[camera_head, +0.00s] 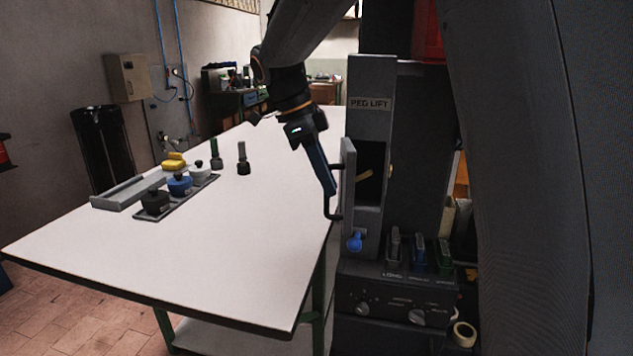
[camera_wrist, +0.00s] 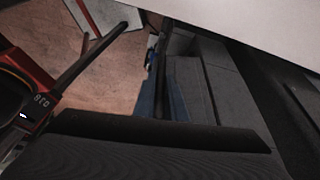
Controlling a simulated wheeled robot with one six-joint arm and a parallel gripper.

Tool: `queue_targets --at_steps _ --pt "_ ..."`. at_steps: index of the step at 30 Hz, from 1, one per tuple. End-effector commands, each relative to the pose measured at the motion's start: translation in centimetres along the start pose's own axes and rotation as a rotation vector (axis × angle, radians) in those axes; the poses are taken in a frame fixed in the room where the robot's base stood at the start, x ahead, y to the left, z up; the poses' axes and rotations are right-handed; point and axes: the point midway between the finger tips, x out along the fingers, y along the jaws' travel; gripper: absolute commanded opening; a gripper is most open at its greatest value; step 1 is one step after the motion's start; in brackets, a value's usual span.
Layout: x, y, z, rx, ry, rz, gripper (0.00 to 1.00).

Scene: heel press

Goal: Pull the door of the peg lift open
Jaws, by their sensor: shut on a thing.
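The peg lift (camera_head: 370,84) is a tall grey column with a "PEG LIFT" label, standing by the right edge of the white table. Its narrow grey door (camera_head: 348,172) stands ajar, swung out at the left side of a dark opening. A tan piece (camera_head: 364,176) shows inside. The door's black bar handle (camera_head: 332,216) faces left. My gripper (camera_head: 330,188), with blue fingers, reaches down from above and is shut on the handle. In the wrist view, the blue fingers (camera_wrist: 165,98) are beside grey panels; the exact grip is partly hidden there.
The white table (camera_head: 240,240) has a clear middle. A tray with black, blue and white knobbed pieces (camera_head: 180,184) and two dark upright pieces (camera_head: 243,160) stand at its far left. A blue knob (camera_head: 354,241) and coloured levers (camera_head: 420,250) sit below the opening.

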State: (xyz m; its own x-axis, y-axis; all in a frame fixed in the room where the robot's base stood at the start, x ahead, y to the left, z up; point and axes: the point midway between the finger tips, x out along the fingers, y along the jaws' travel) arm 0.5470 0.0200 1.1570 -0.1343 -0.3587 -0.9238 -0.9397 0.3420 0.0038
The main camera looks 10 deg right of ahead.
Motion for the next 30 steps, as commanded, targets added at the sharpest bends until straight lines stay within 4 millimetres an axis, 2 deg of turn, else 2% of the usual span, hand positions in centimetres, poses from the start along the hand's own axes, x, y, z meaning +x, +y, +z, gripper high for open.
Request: queue_targets --at_steps 20,21,24,30 --pt "-0.04 -0.77 -0.29 0.012 -0.001 0.0 0.0" --pt "-0.04 -0.78 -0.29 0.012 -0.001 -0.001 0.12" --pt "-0.03 -0.76 -0.28 0.012 -0.001 0.0 0.29" --pt "0.01 -0.69 -0.22 0.011 -0.001 0.001 0.29"
